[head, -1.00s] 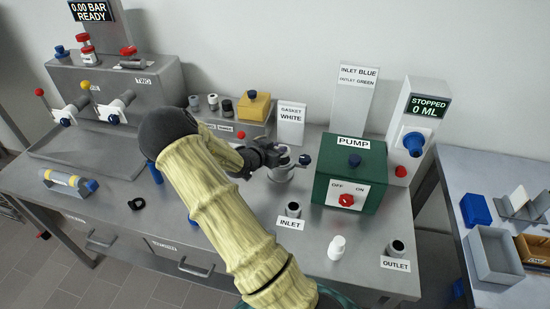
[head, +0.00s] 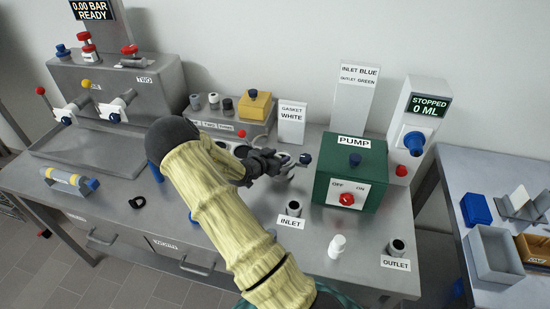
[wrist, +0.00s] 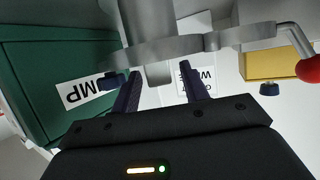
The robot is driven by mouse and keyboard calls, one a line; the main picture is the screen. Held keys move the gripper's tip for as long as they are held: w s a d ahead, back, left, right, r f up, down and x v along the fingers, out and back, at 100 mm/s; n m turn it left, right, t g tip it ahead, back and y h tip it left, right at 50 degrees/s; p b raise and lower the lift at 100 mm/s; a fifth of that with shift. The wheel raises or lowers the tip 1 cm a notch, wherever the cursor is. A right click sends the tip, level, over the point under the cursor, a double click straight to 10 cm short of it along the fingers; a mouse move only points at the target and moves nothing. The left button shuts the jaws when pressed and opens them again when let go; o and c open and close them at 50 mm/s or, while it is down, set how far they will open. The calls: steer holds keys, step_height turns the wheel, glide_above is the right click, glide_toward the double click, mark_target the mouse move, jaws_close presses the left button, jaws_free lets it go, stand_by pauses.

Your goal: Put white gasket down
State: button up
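My gripper (head: 276,164) is over the bench, left of the green pump, at a metal fitting with a dark blue knob. In the wrist view the two dark fingers of my gripper (wrist: 159,76) stand apart. A grey metal cylinder and flat arm of the fitting (wrist: 155,48) show between and beyond the fingertips. I cannot tell whether they touch it. I cannot make out a white gasket in either view. A card reading GASKET WHITE (head: 292,115) stands behind the fitting, and it also shows upside down in the wrist view (wrist: 196,79).
The green pump (head: 335,172) stands close on the right. The inlet (head: 294,208), a small white object (head: 337,246) and the outlet (head: 397,247) are in front. A rack with a yellow block (head: 255,105) is behind. A black ring (head: 137,202) lies on open bench at left.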

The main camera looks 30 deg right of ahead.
steer(key=shift+r, duration=0.1)
steer(key=shift+r+p, duration=0.25)
steer(key=shift+p, duration=0.05)
steer(key=b+v, duration=0.1)
steer(key=v, duration=1.1)
steer(key=shift+f, duration=0.15)
